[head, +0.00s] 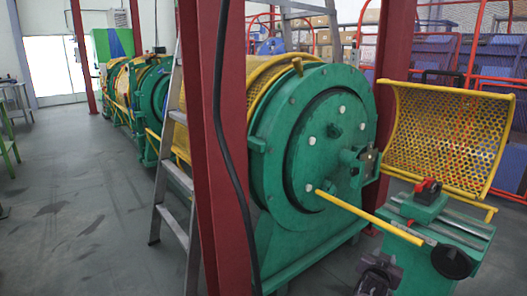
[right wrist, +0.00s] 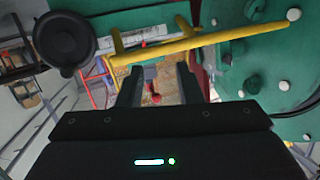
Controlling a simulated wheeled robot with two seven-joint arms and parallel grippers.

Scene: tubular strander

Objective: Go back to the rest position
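My right gripper (right wrist: 158,82) shows in the right wrist view with its two dark fingers apart and nothing between them. In the head view a dark shape at the bottom (head: 378,274) appears to be this gripper, below the yellow bar (head: 370,217). The bar sticks out from the green round end plate (head: 325,150) of the strander. It also crosses the top of the right wrist view (right wrist: 200,38), apart from the fingers. My left gripper is not in view.
A black disc (head: 452,262) and a red clamp (head: 427,188) are on the green stand at right. A yellow mesh guard (head: 445,135) stands open behind it. A red column (head: 222,150) and a ladder (head: 172,160) stand left of the end plate. Floor at left is clear.

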